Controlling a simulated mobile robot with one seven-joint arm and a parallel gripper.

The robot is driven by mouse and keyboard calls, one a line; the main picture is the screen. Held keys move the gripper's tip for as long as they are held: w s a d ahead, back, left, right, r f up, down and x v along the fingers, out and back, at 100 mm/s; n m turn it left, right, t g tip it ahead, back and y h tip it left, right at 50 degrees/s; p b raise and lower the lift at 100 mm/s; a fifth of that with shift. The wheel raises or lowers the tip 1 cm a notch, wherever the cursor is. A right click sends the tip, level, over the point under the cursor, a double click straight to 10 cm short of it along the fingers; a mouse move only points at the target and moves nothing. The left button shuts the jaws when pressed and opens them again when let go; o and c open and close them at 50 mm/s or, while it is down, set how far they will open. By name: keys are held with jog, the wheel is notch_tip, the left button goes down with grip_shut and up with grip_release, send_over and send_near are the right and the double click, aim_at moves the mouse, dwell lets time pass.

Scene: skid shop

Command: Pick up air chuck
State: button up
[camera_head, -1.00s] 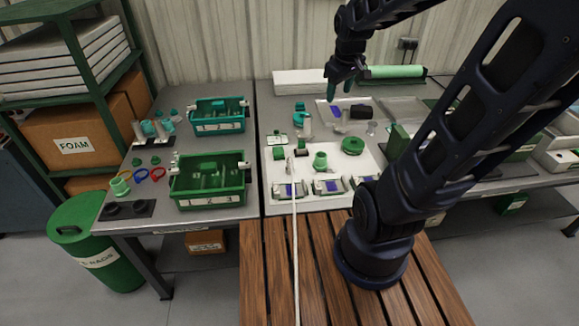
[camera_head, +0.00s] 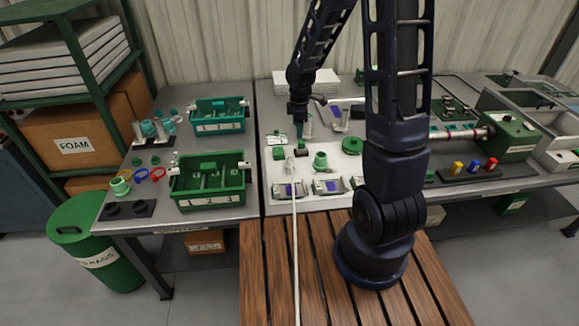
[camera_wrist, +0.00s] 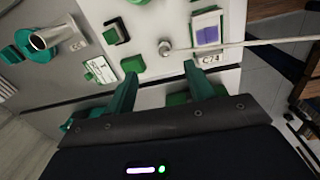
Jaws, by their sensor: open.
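The air chuck appears to be the small metal fitting (camera_head: 290,163) at the end of a pale hose (camera_head: 296,245), on the white mat (camera_head: 283,175). In the wrist view the fitting (camera_wrist: 165,48) lies just beyond the gap between my fingers, with the hose (camera_wrist: 250,43) running off to the right. My gripper (camera_head: 300,131) hangs above the back of the mat, fingers pointing down. In the wrist view its two teal fingers (camera_wrist: 161,80) are apart with nothing between them.
Gauges with blue screens (camera_head: 289,190) stand along the mat's front. A green cup (camera_head: 320,160) and small green blocks (camera_head: 278,152) sit close to the fitting. Green (camera_head: 243,180) and teal (camera_head: 246,108) bins stand on the left bench.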

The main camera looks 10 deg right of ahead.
aim_at(290, 158)
jog(key=a+f+n, duration=0.1)
jog(key=f, duration=0.1)
jog(key=a+f+n, duration=0.1)
jog(key=f, duration=0.2)
jog(key=w+a+f+n, duration=0.1)
jog(key=f, duration=0.2)
jog(key=shift+g, duration=0.4)
jog(key=shift+a+f, duration=0.15)
jog(key=shift+f, duration=5.3)
jog(key=c, duration=1)
